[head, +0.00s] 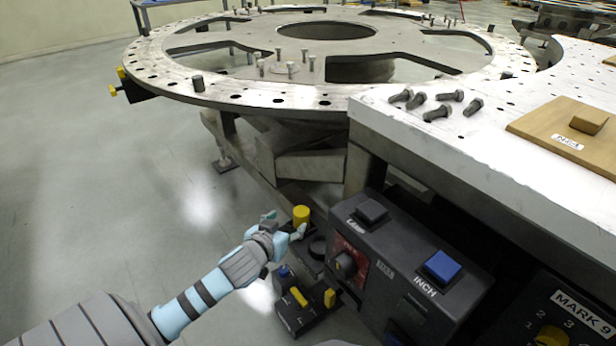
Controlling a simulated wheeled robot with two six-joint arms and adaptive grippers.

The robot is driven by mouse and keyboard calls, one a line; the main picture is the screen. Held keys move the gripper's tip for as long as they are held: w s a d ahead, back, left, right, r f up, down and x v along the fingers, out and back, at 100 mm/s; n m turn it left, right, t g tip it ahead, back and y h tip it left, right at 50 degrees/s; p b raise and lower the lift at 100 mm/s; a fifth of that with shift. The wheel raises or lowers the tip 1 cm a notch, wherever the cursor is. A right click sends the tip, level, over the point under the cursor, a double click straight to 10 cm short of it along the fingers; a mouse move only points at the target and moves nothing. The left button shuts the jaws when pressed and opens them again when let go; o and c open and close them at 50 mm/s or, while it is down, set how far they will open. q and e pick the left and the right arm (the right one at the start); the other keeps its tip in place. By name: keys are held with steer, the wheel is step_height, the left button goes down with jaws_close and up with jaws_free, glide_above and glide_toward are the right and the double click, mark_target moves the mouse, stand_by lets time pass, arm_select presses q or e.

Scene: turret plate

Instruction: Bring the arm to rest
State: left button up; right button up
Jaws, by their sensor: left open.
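My left arm comes in from the lower left, light blue and grey. Its left gripper (284,223) is open, with its fingertips apart beside a yellow cylindrical knob (301,214) low by the control box. One fingertip overlaps the lower edge of the knob in the picture; I cannot tell whether they touch. Nothing shows between the fingers. My right gripper is not in view.
A black control box (405,270) with a blue INCH button (442,267) and a red-plated dial (345,264) stands right of the gripper. A large turret plate (230,95) is behind. A bench (490,130) holds several bolts (437,113) and a wooden board (570,135). Open floor (100,190) lies left.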

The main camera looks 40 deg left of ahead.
arm_select(q)
steer(key=s+f+m+g+p, duration=0.1)
steer(key=s+f+g+p, duration=0.4)
steer(key=s+f+p, duration=0.65)
steer(key=s+d+f+m+g+h+p, duration=0.1)
steer(key=s+d+f+g+p, duration=0.1)
steer(key=s, duration=0.7)
steer(key=s+d+f+m+g+h+p, duration=0.1)
steer(key=s+d+f+p, duration=0.3)
steer(key=s, duration=0.6)
steer(key=s+d+f+g+h+p, duration=0.1)
steer(key=s+d+f+g+p, duration=0.1)
steer(key=s+d, duration=0.4)
steer(key=s+g+p, duration=0.1)
steer(key=s, duration=0.2)
steer(key=shift+s+d+f+m+p, duration=0.2)
steer(key=shift+f+m+p, duration=0.2)
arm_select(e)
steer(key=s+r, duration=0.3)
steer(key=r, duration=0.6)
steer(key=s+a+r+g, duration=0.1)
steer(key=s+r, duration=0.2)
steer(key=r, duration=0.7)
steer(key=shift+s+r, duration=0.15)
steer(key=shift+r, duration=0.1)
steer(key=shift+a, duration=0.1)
